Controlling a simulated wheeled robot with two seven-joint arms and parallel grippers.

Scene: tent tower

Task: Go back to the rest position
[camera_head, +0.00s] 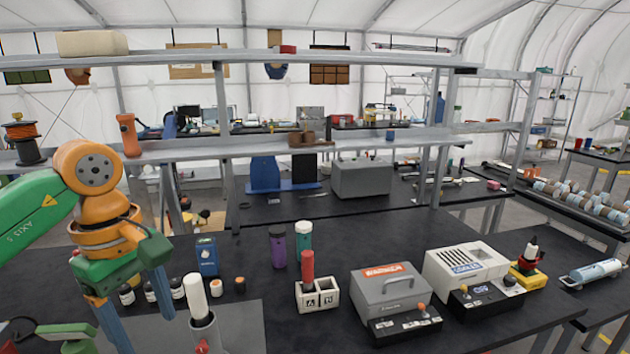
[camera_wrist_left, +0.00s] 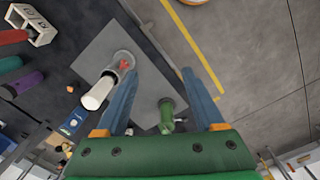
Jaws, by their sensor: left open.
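My left gripper (camera_head: 145,326) hangs fingers-down over the front left of the dark bench, its blue fingers apart and nothing between them. In the left wrist view the same open gripper (camera_wrist_left: 160,72) points at a grey mat (camera_wrist_left: 108,45). A white-topped rod (camera_head: 196,297) stands in a grey cup (camera_head: 204,333) just right of the gripper. The rod also shows in the wrist view (camera_wrist_left: 97,93), beside the left-hand finger. A green object (camera_wrist_left: 167,112) shows between the fingers in the wrist view, apart from them. My right gripper is not in view.
A blue box (camera_head: 207,256) and small bottles stand behind the gripper. A white two-slot rack (camera_head: 317,296) holds a red tube (camera_head: 307,267). A grey device (camera_head: 390,292) and white device (camera_head: 466,266) stand farther right. A shelf (camera_head: 330,145) crosses above the bench.

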